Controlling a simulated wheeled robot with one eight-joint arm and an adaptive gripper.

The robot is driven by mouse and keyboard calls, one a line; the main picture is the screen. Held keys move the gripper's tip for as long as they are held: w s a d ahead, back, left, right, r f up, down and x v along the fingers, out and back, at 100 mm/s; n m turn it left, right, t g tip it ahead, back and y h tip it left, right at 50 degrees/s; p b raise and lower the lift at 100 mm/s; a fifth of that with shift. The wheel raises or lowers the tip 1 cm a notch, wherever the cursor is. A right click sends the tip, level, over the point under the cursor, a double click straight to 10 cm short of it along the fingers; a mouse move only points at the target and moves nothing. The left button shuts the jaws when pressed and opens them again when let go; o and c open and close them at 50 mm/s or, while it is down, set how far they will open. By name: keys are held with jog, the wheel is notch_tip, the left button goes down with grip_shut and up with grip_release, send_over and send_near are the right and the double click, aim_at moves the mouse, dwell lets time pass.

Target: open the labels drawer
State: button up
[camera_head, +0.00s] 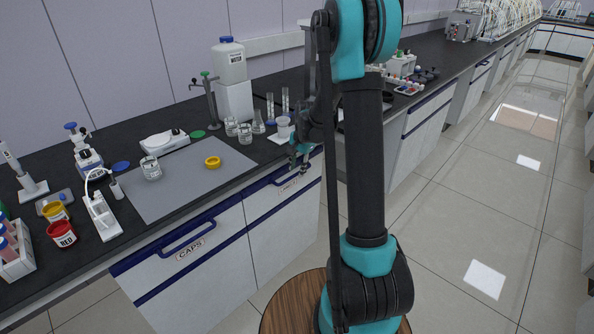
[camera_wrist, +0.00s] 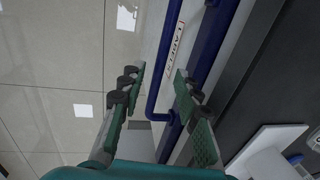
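The labels drawer (camera_head: 305,183) is the right one under the bench, white with a blue top band and a blue bar handle. It looks shut in the head view. Its "LABELS" tag (camera_head: 288,187) also shows in the wrist view (camera_wrist: 174,46). My gripper (camera_head: 300,154) is at the bench's front edge, above and close to this drawer. In the wrist view my gripper (camera_wrist: 160,74) is open, and the blue handle (camera_wrist: 154,95) runs between its two fingers in the picture. I cannot tell whether either finger touches the handle.
The caps drawer (camera_head: 218,236) is to the left and looks shut. A round wooden stool (camera_head: 285,305) is below. Floor on the right is clear.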

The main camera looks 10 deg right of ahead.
jog(key=shift+w+a+f, duration=0.1)
jog(key=shift+f, duration=0.45)
grip_shut()
